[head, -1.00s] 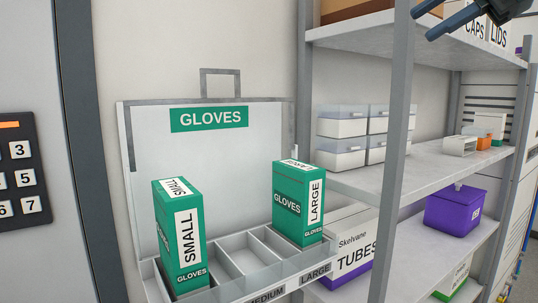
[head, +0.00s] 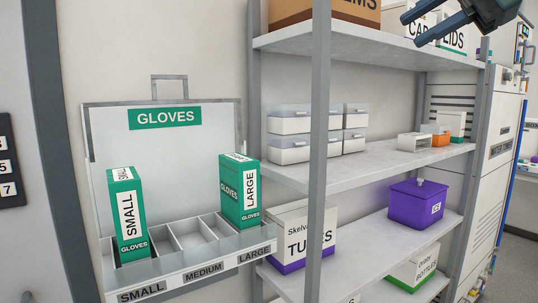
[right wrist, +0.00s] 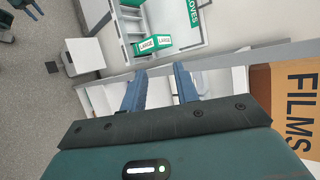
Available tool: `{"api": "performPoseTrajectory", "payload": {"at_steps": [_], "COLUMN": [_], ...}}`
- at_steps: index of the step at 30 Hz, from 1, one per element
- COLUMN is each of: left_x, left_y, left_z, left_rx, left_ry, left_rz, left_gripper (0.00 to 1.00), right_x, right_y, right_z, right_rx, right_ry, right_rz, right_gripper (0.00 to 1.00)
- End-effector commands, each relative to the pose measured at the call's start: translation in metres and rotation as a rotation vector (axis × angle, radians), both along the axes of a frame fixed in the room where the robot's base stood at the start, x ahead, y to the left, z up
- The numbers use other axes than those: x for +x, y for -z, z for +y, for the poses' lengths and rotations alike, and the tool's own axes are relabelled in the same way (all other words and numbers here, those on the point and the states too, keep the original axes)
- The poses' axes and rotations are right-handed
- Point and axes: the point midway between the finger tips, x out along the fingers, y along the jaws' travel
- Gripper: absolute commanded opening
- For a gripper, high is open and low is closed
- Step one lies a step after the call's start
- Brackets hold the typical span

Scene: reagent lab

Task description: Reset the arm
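My right gripper (head: 427,30) is at the top right of the head view, raised in front of the upper shelf, with its two dark fingers apart and nothing between them. In the right wrist view its two blue fingers (right wrist: 160,92) are also apart and empty. My left gripper is in neither view as far as I can tell.
A glove holder (head: 190,238) holds a small box (head: 128,228) and a large box (head: 240,190); its middle slots are empty. A shelf rack (head: 318,130) carries bins (head: 290,150), a purple box (head: 418,205) and a films box (right wrist: 295,105) close to my right gripper.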

Motion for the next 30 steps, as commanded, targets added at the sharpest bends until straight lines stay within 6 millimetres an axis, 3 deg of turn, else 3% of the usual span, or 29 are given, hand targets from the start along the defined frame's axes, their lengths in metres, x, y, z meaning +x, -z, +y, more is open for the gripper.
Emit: {"api": "performPoseTrajectory", "payload": {"at_steps": [1,5,11,18,24,30], "left_x": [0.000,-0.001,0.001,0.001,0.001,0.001], "left_y": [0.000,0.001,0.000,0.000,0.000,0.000], "left_z": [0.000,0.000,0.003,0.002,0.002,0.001], "left_rx": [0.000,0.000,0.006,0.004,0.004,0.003], "left_ry": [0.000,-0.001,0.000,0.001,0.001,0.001], "left_rz": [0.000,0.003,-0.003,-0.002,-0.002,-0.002], "left_gripper": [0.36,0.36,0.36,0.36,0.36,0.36], "right_x": [0.016,0.042,0.078,0.102,0.103,0.092], "right_y": [0.020,0.052,0.118,0.226,0.317,0.415], "right_z": [0.013,0.042,0.093,0.155,0.176,0.170], "right_rx": [0.030,0.136,0.362,0.789,1.187,1.604], "right_ry": [-0.009,-0.028,-0.054,-0.052,0.013,0.139], "right_rz": [0.042,0.124,0.325,0.764,1.219,1.708], "right_gripper": [0.30,0.30,0.30,0.30,0.30,0.30]}}
